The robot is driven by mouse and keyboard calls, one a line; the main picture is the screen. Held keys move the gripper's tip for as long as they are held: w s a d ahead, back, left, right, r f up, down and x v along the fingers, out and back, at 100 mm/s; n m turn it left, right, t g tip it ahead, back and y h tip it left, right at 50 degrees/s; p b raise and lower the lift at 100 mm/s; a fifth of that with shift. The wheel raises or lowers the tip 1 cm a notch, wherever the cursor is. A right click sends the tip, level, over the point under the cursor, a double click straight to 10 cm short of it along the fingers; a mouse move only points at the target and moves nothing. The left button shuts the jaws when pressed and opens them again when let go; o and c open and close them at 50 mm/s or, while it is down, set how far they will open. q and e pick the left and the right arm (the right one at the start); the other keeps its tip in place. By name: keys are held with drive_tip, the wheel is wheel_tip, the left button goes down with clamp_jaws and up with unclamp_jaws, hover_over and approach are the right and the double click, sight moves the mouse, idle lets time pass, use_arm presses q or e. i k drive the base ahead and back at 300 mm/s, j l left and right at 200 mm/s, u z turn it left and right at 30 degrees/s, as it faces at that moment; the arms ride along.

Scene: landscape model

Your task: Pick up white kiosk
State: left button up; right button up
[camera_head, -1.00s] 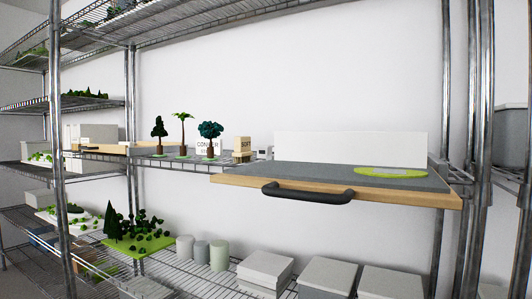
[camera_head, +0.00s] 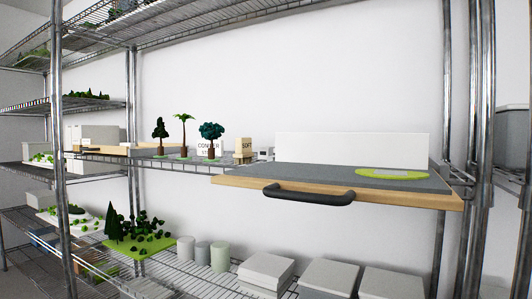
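A small white block with a dark front patch (camera_head: 265,153) stands on the middle wire shelf, beside the left end of the grey-topped board. A white box with "CONVER" lettering (camera_head: 209,147) stands further left, partly hidden behind a model tree. Either could be the white kiosk; I cannot tell which. A tan block marked "SOFT" (camera_head: 243,150) stands between them. Neither of my grippers is in view.
The grey-topped wooden board (camera_head: 310,179) with a black handle (camera_head: 308,195) juts forward, carrying a long white panel (camera_head: 350,148) and a green patch (camera_head: 392,174). Model trees (camera_head: 184,135) stand left. Grey boxes (camera_head: 265,271) and cylinders fill the lower shelf. Metal posts (camera_head: 61,150) frame the shelving.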

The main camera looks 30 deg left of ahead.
sight(264, 152)
drive_tip(key=j+u, duration=0.2)
drive_tip(key=j, duration=1.5)
